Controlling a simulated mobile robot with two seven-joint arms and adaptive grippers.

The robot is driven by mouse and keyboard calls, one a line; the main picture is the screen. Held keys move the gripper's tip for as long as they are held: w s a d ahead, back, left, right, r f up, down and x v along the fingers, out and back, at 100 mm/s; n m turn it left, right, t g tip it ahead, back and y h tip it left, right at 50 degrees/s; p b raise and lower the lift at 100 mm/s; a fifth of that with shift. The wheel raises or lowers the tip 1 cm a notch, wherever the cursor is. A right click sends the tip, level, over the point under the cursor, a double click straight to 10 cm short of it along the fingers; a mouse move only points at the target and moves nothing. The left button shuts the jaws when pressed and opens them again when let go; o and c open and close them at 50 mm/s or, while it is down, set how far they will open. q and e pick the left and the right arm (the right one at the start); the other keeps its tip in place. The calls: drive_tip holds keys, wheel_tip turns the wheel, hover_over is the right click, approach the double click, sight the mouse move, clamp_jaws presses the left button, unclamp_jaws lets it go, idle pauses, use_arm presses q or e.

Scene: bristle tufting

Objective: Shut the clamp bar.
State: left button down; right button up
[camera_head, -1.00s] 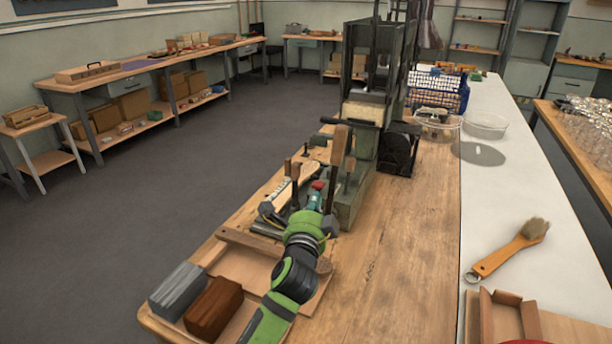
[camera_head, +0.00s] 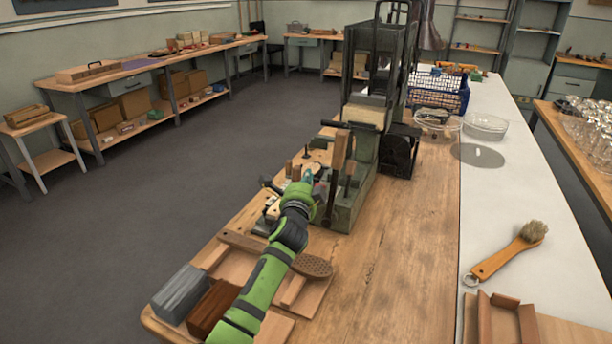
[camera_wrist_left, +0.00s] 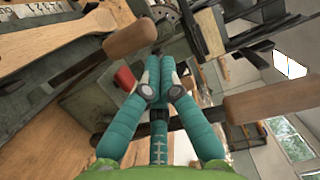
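My left gripper (camera_head: 309,176) reaches over the bench machine (camera_head: 352,205), beside its upright wooden handles (camera_head: 340,152). In the left wrist view its teal fingers (camera_wrist_left: 164,62) are together at the tips, with nothing visible between them. A wooden grip (camera_wrist_left: 130,38) on a dark rod lies just beyond and left of the tips. A second wooden handle (camera_wrist_left: 272,103) lies to the right of the fingers. A red knob (camera_wrist_left: 125,78) is close to the left finger. I cannot tell for sure which part is the clamp bar. My right gripper is out of view.
A brush (camera_head: 510,250) lies on the white bench at right. The wooden bench right of the machine is clear.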

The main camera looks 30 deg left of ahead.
use_arm(q)
drive_tip(key=shift+a, duration=0.1)
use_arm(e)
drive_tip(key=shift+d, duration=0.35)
use_arm(q)
drive_tip(key=shift+a, duration=0.1)
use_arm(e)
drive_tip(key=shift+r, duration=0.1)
use_arm(q)
drive_tip(key=shift+a+r+n+p, duration=0.15)
drive_tip(key=shift+a+n+p, duration=0.25)
drive_tip(key=shift+p, duration=0.1)
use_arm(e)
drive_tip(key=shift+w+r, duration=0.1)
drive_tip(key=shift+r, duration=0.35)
